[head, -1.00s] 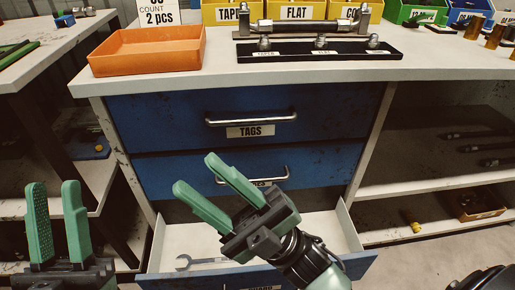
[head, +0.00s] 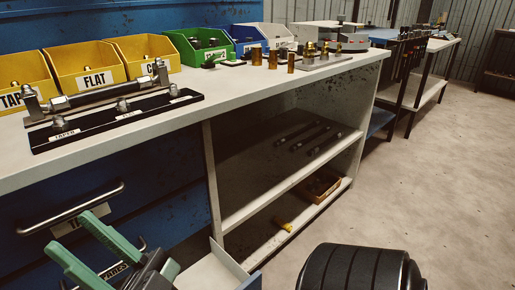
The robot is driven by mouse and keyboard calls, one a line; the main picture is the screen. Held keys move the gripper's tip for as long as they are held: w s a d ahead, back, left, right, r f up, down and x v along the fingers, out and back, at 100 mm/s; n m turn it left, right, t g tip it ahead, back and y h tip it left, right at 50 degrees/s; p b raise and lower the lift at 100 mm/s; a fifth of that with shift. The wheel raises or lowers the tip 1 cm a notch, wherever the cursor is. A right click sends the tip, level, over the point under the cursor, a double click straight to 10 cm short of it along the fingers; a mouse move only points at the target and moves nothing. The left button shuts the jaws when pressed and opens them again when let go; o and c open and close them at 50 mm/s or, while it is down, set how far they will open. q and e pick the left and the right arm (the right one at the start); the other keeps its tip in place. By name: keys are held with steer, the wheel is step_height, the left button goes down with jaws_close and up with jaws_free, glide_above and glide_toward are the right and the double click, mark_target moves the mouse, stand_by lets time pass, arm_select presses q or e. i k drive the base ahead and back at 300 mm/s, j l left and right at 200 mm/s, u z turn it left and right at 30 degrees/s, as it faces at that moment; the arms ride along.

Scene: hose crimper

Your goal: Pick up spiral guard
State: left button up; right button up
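No part in view can be named for certain as the spiral guard. Several dark rod- or hose-like pieces (head: 310,137) lie on the upper shelf under the bench. A small yellow piece (head: 284,225) lies on the lower shelf. A large black ribbed cylinder (head: 360,270) shows at the bottom edge; I cannot tell what it is.
The bench (head: 240,97) carries yellow bins (head: 95,80), a green bin (head: 200,47), a black rack (head: 118,120) and brass cylinders (head: 256,55). A small box (head: 318,186) stands on the lower shelf. Floor at right is clear.

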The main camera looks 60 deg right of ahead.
mark_target(288, 226)
steer(key=z, duration=2.15)
steer(key=u, duration=0.75)
steer(key=i+l+u, duration=0.1)
steer(key=l+u, duration=1.15)
steer(key=k+l+u, duration=0.1)
steer(key=l+u, duration=0.2)
steer(key=u, duration=0.15)
steer(key=l, duration=0.55)
steer(key=k+l+u, duration=0.1)
steer(key=l, duration=0.45)
steer(key=k+l, duration=0.1)
steer(key=l, duration=0.5)
steer(key=k+l+u, duration=0.1)
steer(key=l, duration=0.45)
